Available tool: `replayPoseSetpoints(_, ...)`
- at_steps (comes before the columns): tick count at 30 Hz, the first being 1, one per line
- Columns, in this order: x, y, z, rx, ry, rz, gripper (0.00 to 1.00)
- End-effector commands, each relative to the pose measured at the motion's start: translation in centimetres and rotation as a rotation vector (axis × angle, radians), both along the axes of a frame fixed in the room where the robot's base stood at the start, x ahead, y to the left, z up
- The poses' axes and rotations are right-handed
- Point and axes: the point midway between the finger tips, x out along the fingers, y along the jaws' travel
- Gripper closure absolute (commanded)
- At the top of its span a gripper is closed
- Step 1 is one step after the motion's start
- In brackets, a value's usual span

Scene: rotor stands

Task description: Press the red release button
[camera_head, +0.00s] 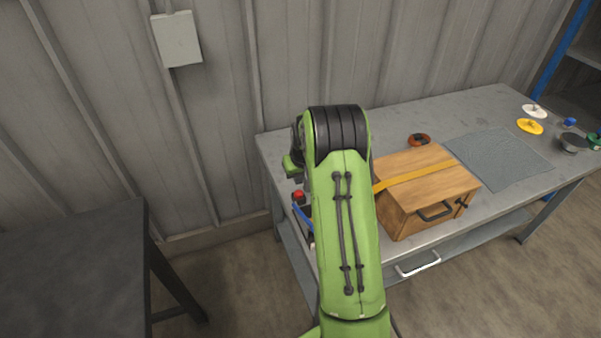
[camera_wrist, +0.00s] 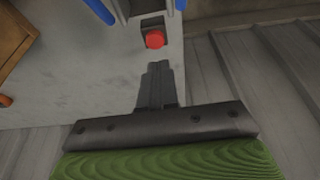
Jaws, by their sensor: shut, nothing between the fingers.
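The red release button (camera_wrist: 155,40) sits on a dark housing on the grey table, near the table's edge, in the wrist view. In the head view the red button (camera_head: 298,195) shows just left of my green arm, at the table's left end. My gripper (camera_wrist: 157,70) is shut and empty. In the wrist view its fingertips lie a little below the button in the picture, with a gap between. I cannot tell its height above the table. In the head view my arm hides most of the gripper and part of the button's surroundings.
A wooden box (camera_head: 424,200) with a yellow strap stands right of my arm on the metal table (camera_head: 478,104). A blue-handled fixture (camera_wrist: 101,11) is beside the button.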

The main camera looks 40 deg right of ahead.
Motion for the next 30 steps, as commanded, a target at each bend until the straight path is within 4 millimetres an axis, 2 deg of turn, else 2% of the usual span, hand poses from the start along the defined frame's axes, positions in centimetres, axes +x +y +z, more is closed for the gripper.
replayPoseSetpoints(1,0.3,-0.1,-1.3,0.001,0.002,0.0,1.0)
replayPoseSetpoints(3,0.7,-0.2,-2.8,0.002,0.003,0.0,1.0)
replayPoseSetpoints(9,0.8,-0.3,-5.8,0.0,0.0,-0.001,1.0)
replayPoseSetpoints(13,0.8,-0.4,-6.5,0.0,-0.001,-0.001,1.0)
replayPoseSetpoints(23,0.8,-0.4,-6.6,0.0,-0.001,0.0,1.0)
replayPoseSetpoints(30,0.8,-0.4,-8.5,0.001,0.002,0.0,1.0)
